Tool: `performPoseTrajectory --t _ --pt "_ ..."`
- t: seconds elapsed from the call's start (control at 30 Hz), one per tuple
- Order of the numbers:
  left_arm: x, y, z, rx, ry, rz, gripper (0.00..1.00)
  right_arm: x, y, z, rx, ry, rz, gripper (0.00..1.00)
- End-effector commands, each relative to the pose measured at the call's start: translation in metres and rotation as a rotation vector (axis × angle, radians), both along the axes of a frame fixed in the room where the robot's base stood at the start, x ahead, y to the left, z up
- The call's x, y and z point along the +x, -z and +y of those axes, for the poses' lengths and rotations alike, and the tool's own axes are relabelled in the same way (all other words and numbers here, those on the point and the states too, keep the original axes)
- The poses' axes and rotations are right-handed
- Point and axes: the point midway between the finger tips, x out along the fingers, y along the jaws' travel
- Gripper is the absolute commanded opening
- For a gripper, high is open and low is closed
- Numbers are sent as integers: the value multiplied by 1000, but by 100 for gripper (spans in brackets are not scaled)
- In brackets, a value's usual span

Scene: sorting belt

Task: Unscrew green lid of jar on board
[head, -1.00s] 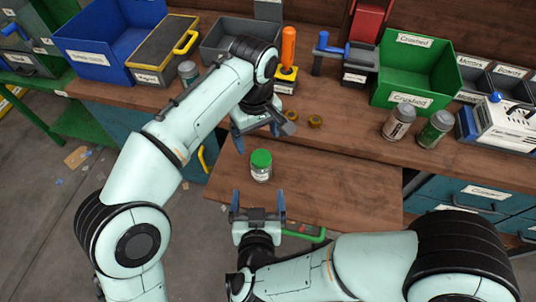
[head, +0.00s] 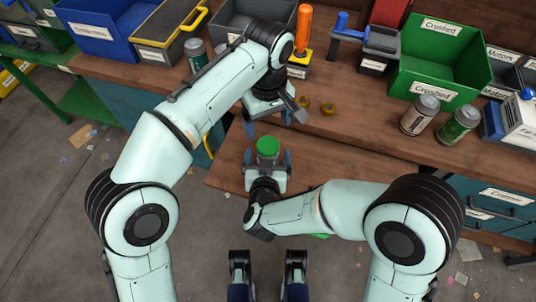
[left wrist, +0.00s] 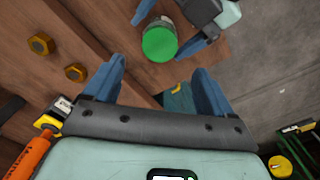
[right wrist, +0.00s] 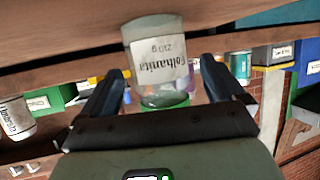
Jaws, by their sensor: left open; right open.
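The jar with the green lid (head: 267,146) stands upright on the pull-out board (head: 340,165). In the left wrist view its round green lid (left wrist: 159,43) shows from above, and in the right wrist view the clear jar (right wrist: 157,62) shows a white label. My right gripper (head: 267,158) is open, with its fingers on either side of the jar; I cannot tell whether they touch it. My left gripper (head: 272,120) is open and empty, above and behind the jar towards the bench. Its fingers (left wrist: 160,90) are apart from the lid.
Two brass nuts (head: 316,105) lie on the bench behind the board. Two cans (head: 418,115) and a green bin (head: 440,65) stand at the right. An orange-handled tool (head: 302,35) stands behind my left gripper. The board is clear right of the jar.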

Motion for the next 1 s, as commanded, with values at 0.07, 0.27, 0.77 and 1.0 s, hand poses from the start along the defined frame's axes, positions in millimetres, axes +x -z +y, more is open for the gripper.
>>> performPoseTrajectory --t 0.07,0.27,0.77,1.0 --pt "0 0 0 0 0 0 85 9 4 -1 0 2 2 96" --pt "0 0 0 0 0 0 85 19 8 -1 1 1 1 96" --pt "0 0 0 0 0 0 85 19 8 -1 0 0 0 17" --pt "-1 2 -1 2 88 4 74 19 8 -1 0 0 0 0"
